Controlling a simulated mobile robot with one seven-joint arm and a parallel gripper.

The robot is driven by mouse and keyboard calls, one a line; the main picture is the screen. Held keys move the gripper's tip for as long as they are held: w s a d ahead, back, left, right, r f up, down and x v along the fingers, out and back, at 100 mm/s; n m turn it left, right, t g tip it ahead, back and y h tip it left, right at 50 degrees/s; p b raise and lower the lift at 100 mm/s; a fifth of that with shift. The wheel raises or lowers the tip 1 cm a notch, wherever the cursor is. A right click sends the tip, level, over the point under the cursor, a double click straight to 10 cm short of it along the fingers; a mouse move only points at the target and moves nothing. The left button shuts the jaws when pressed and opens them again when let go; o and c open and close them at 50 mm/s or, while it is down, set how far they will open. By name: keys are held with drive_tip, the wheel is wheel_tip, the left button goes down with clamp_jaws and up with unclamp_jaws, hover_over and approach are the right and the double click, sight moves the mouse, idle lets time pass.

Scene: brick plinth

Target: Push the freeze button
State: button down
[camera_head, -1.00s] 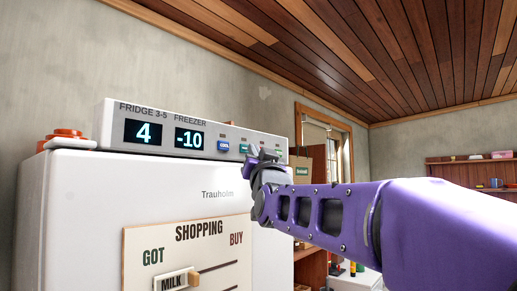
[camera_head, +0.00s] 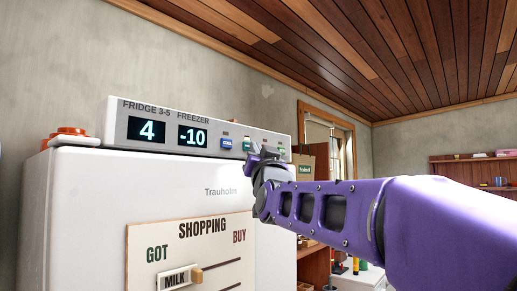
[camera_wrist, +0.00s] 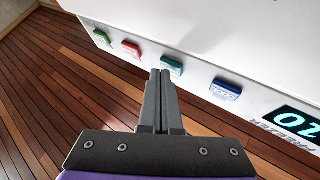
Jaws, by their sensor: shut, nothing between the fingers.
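A white control panel (camera_head: 210,128) on top of the fridge carries a row of coloured buttons. The blue button (camera_head: 226,143) appears to read COOL, and a teal button (camera_head: 247,145) sits to its right. In the wrist view the blue button (camera_wrist: 225,90), teal button (camera_wrist: 171,66), red button (camera_wrist: 131,48) and green button (camera_wrist: 103,37) line up; I cannot read which one says freeze. My gripper (camera_wrist: 160,74) is shut and empty, its tips just short of the teal button in the picture; contact cannot be told. In the head view my gripper (camera_head: 264,154) partly covers the panel's right end.
The freezer display (camera_head: 192,136) reads -10 and the fridge display (camera_head: 146,130) reads 4. A shopping board (camera_head: 190,255) with a milk tag is on the white fridge (camera_head: 90,200) door. An orange-topped object (camera_head: 70,134) sits at the fridge's left top. Shelves stand at the right.

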drive_tip(key=shift+s+d+b, duration=0.25)
drive_tip(key=shift+s+b, duration=0.05)
drive_tip(key=shift+b, duration=0.1)
drive_tip(key=s+d+b, duration=0.3)
drive_tip(key=d+b, duration=0.1)
drive_tip(key=b, duration=0.3)
drive_tip(key=shift+s+d+b, duration=0.35)
drive_tip(key=shift+d+b, duration=0.05)
drive_tip(key=shift+w+a, duration=0.1)
idle(0.4)
